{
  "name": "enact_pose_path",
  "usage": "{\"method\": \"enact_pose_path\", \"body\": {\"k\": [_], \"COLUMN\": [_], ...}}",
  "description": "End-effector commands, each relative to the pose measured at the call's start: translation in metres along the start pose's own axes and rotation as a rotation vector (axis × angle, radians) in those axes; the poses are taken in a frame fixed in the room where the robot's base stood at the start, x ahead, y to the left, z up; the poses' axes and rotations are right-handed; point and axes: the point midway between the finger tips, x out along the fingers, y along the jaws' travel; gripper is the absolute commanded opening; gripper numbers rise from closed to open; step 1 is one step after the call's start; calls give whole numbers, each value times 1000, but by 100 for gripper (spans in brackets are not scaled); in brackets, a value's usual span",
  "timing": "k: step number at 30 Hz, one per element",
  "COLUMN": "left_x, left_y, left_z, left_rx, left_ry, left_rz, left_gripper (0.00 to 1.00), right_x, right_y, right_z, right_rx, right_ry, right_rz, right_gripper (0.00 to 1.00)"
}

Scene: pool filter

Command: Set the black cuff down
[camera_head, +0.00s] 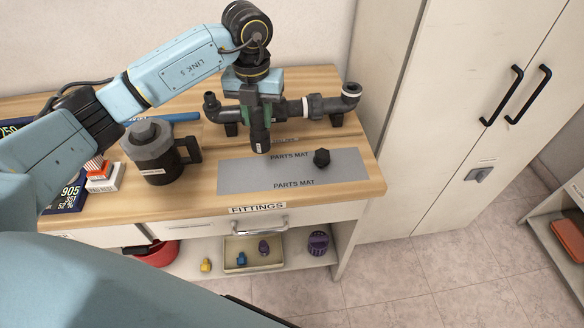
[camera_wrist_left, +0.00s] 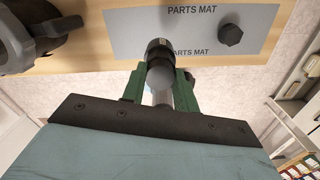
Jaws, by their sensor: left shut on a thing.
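The black cuff (camera_head: 260,137) is a dark cylinder with a small pale label, held upright in my left gripper (camera_head: 259,112). The green fingers are shut on its upper part. In the head view its lower end overlaps the back edge of the grey parts mat (camera_head: 235,180); I cannot tell whether it touches anything. In the left wrist view the cuff (camera_wrist_left: 160,52) shows between the green fingers (camera_wrist_left: 160,80), in front of the mat (camera_wrist_left: 130,35). My right gripper is not in view.
A black knob-like part (camera_head: 321,157) sits on the mat's right side. A dark pipe assembly (camera_head: 318,106) stands behind, partly hidden by my gripper. A grey-black pump pot (camera_head: 155,155) stands left of the mat. The mat's left and middle are clear.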

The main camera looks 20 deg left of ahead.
Motion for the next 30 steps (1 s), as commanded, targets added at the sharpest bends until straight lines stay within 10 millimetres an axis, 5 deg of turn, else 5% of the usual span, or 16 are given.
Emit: {"method": "enact_pose_path", "body": {"k": [7, 15, 30], "left_x": [7, 53, 102], "left_y": [6, 7, 7], "left_z": [3, 2, 2], "left_rx": [-222, -234, -231], "left_ry": [7, 7, 6], "left_rz": [3, 4, 3], "left_gripper": [0, 0, 0], "right_x": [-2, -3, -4], "right_y": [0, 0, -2], "right_z": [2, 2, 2], "right_rx": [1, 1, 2], "right_ry": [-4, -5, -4], "right_rz": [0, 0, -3], "right_gripper": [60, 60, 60]}}
